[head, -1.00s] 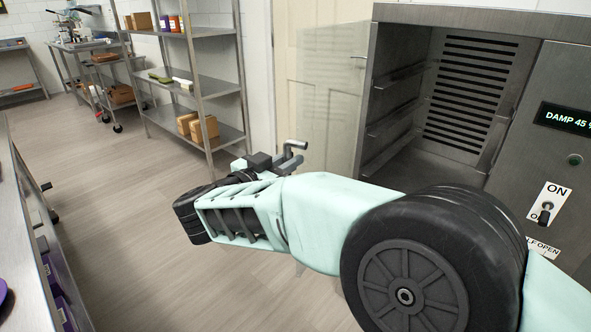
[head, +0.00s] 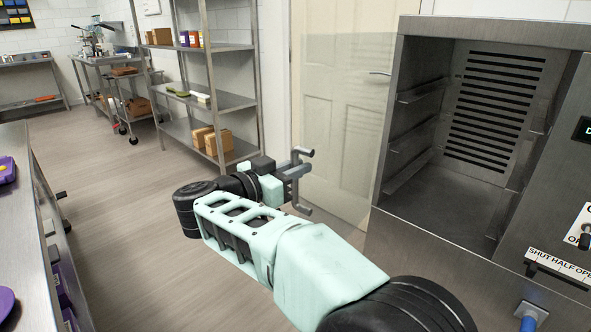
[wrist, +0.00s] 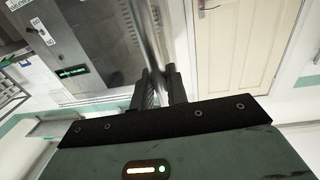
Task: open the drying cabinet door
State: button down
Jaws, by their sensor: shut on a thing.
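The drying cabinet (head: 405,125) stands at the right of the head view, its front uncovered and its inside empty, with side rails and a slotted back wall. Its clear glass door (head: 335,190) stands swung out to the left of the opening and is hard to see. The grey metal door handle (head: 303,210) is at the door's outer edge. My gripper (head: 285,173) is shut on this handle. In the wrist view the handle bar (wrist: 152,40) runs between the fingers of my gripper (wrist: 160,88). My arm hides the lower part of the door.
A cream panelled door (head: 335,70) is behind the glass. A metal shelf rack (head: 215,100) with boxes stands at the back. A steel counter (head: 25,200) runs along the left edge. The floor between counter and arm is clear. A control panel (head: 560,220) is right of the opening.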

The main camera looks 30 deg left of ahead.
jog(key=c, duration=1.7)
grip_release()
jog(key=shift+c, duration=0.2)
jog(key=v, duration=0.7)
jog(key=shift+s+b, duration=0.25)
jog(key=shift+b, duration=0.05)
